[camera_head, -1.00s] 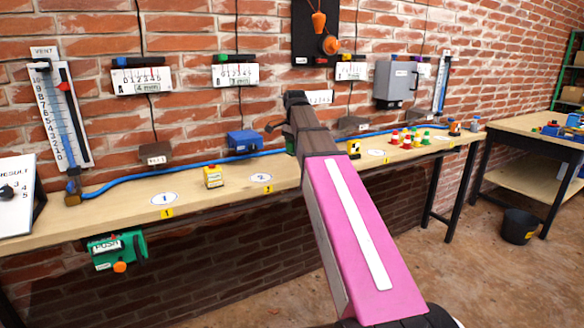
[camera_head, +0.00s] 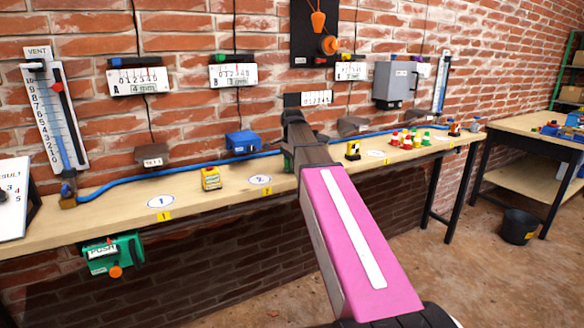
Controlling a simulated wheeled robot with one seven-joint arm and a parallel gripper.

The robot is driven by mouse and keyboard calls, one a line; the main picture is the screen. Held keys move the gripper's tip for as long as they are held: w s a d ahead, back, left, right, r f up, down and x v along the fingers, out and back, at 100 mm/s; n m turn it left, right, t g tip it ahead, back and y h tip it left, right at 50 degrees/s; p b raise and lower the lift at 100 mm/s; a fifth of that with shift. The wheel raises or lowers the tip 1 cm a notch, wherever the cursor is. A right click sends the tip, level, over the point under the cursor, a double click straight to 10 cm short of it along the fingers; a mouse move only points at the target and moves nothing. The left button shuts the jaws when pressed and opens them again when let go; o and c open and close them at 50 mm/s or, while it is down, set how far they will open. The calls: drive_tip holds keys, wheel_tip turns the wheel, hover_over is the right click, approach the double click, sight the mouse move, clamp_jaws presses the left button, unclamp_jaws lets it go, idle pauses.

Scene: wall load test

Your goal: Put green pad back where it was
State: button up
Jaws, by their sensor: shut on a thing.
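A dark green block, which I take to be the green pad (camera_head: 288,161), shows as a small patch at the left edge of my dark wrist, low over the bench. Most of it is hidden behind my arm. My gripper (camera_head: 292,140) is at the far end of the arm, by the back of the bench to the right of the blue box (camera_head: 243,142). Its fingers are mostly hidden, and it is shut on the green pad. I cannot tell whether the pad touches the bench (camera_head: 105,216).
A yellow block (camera_head: 211,178) stands between white ovals 1 (camera_head: 161,202) and 2 (camera_head: 260,180). A blue hose (camera_head: 120,184) runs along the back. A green push device (camera_head: 113,254) hangs under the front edge. Coloured pegs (camera_head: 410,138) stand to the right.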

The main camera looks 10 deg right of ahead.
drive_tip(key=shift+f, duration=0.4)
drive_tip(key=shift+f, duration=0.1)
drive_tip(key=o, duration=0.9)
wheel_tip(320, 180, up, 12)
drive_tip(key=shift+r, duration=0.1)
